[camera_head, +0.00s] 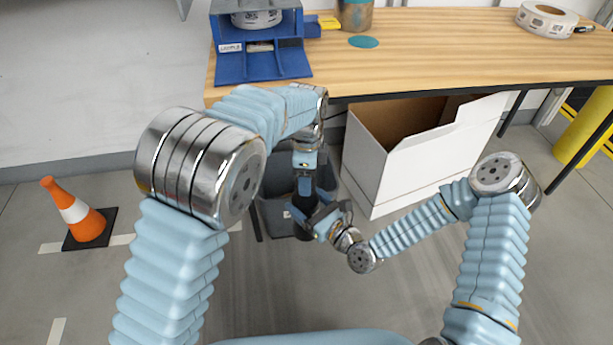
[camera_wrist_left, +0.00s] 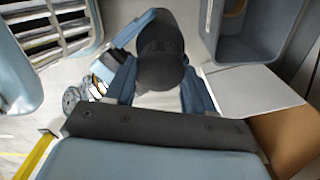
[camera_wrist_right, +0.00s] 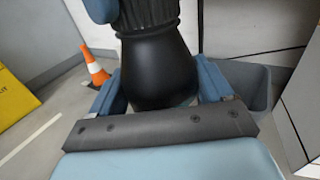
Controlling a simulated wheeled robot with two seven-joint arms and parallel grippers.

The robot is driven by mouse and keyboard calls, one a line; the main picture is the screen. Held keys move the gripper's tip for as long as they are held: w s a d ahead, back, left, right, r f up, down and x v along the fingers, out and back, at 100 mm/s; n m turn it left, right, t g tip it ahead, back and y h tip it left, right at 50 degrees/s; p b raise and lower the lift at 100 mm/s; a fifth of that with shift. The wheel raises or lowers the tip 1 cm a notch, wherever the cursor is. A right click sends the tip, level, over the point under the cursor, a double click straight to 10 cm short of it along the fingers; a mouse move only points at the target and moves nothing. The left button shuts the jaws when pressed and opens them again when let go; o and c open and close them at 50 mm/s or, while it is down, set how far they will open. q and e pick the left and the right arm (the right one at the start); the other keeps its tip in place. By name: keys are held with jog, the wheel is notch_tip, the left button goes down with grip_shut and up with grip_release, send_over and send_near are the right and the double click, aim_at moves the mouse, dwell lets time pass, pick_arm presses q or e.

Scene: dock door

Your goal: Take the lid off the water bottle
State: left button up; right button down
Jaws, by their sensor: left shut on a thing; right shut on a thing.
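The water bottle is black. Its smooth body (camera_wrist_right: 158,70) fills the middle of the right wrist view, with the ribbed dark lid (camera_wrist_right: 148,14) above it. My right gripper (camera_head: 313,222) is shut on the body from the side. My left gripper (camera_head: 304,187) comes down from above and is shut on the lid, whose round dark end (camera_wrist_left: 160,72) lies between its fingers in the left wrist view. The bottle is roughly upright in the air before the table. Lid and body look in line; I cannot tell whether the lid is loose. The fingers partly hide the bottle.
A wooden table (camera_head: 440,50) stands beyond the arms. Below it are a white carton (camera_head: 415,165) and a grey bin (camera_head: 272,215), close behind the bottle. An orange cone (camera_head: 72,212) stands on the left floor, a yellow post (camera_head: 588,130) at right. The floor in front is clear.

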pick_arm(q)
jog(key=n, duration=0.5)
jog(key=shift+w+r+n, duration=0.2)
jog(key=shift+w+n, duration=0.15)
jog(key=shift+n, duration=0.05)
jog(key=n, duration=0.8)
jog(key=shift+a+n, duration=0.15)
jog(key=shift+n, duration=0.25)
jog(key=n, duration=0.6)
jog(key=shift+s, duration=0.1)
jog(key=n, duration=0.5)
jog(key=shift+s+n, duration=0.15)
jog(key=shift+n, duration=0.25)
jog(key=n, duration=0.2)
jog(key=shift+s+n, duration=0.1)
jog(key=shift+n, duration=0.2)
jog(key=shift+r, duration=0.2)
